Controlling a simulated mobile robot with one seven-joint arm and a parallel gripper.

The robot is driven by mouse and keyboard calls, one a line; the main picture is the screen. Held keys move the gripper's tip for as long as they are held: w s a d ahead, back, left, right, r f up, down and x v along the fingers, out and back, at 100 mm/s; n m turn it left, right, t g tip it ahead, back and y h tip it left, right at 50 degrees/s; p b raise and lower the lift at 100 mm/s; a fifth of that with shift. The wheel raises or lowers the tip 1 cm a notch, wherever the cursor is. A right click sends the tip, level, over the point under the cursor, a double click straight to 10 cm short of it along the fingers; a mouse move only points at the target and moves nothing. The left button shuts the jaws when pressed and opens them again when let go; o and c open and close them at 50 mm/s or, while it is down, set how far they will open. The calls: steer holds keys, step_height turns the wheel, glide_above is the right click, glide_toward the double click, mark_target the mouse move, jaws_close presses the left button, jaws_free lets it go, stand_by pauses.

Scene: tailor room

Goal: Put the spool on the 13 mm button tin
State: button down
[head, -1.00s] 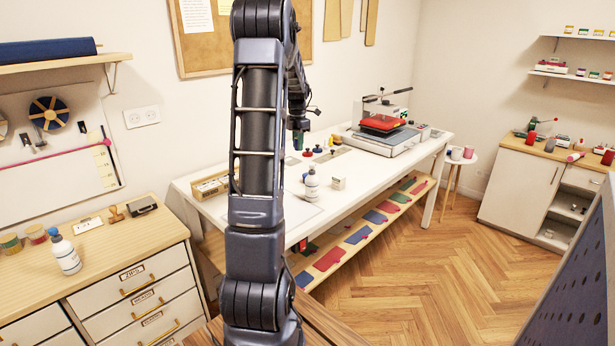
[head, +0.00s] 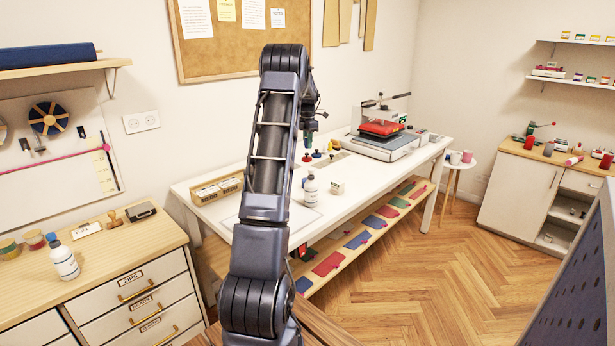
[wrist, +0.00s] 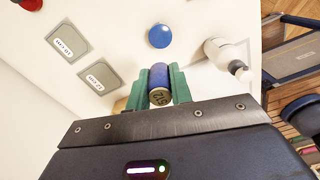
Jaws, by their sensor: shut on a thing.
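My gripper (wrist: 159,88) has green fingers closed on the two sides of a blue spool (wrist: 158,76) in the wrist view. I cannot identify the 13 mm button tin; no such label is readable. A wooden box (head: 203,201) of several pale labelled pieces stands at the table's left end.
A white bottle (head: 310,192) and a small pale box (head: 336,188) stand near the table's front. A heat press (head: 383,140) stands farther right.

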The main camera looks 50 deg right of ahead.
step_height(320, 180, down, 16)
steer(key=shift+r, duration=0.1)
stand_by(0.5)
steer(key=c, duration=1.3)
jaws_free()
steer(key=shift+f, duration=0.2)
steer(key=shift+o, duration=0.2)
steer(key=shift+r, duration=0.1)
